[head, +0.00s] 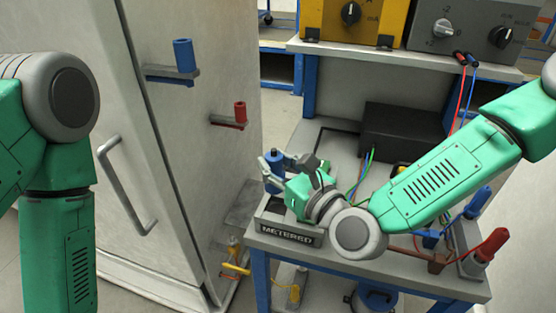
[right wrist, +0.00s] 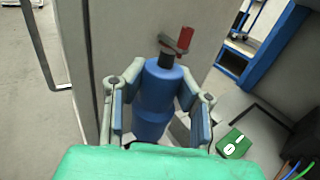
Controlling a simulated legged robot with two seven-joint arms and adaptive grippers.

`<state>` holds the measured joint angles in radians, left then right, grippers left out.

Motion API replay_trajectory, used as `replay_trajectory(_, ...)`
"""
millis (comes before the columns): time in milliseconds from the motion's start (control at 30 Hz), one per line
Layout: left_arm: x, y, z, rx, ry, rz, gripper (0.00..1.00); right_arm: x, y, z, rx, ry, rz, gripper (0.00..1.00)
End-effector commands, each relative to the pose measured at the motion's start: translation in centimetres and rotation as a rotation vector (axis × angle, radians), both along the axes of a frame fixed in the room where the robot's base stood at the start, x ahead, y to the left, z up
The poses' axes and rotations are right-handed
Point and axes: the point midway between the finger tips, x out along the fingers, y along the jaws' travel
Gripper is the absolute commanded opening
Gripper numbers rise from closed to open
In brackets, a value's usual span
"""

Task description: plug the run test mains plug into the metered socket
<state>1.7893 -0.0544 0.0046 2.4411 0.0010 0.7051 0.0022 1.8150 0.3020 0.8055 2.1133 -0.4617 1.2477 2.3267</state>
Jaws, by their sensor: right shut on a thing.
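A blue cylindrical plug with a dark narrow end (right wrist: 158,105) stands between the fingers of my right gripper (right wrist: 160,118). In the head view part of the blue plug (head: 272,162) shows at the tips of my right gripper (head: 278,168), which is shut on it. The socket box labelled METERED (head: 286,232) is at the table's front left corner, just below my gripper. The gripper hides part of the box, and I cannot tell whether the plug touches the socket. My left arm hangs at the left edge; its gripper is out of view.
A tall pale cabinet (head: 175,120) with blue and red pegs on brackets stands left of the table. A black box (head: 400,132) and wires lie behind my gripper. A red connector (head: 492,243) is at the right. A green switch (right wrist: 235,144) is beside the gripper.

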Motion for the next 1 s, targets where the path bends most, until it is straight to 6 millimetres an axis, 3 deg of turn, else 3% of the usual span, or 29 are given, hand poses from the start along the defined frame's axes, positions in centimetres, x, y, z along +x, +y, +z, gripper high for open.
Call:
replay_trajectory(400, 0.0, 0.0, -3.5, 0.0, 0.0, 0.0, 0.4, 0.0, -0.4, -4.1, 0.004, 0.0, -0.003, 0.0)
replay_trajectory(1000, 0.0, 0.0, -3.7, 0.0, 0.0, 0.0, 0.4, 0.0, -0.3, -4.3, 0.002, -0.001, -0.002, 0.0)
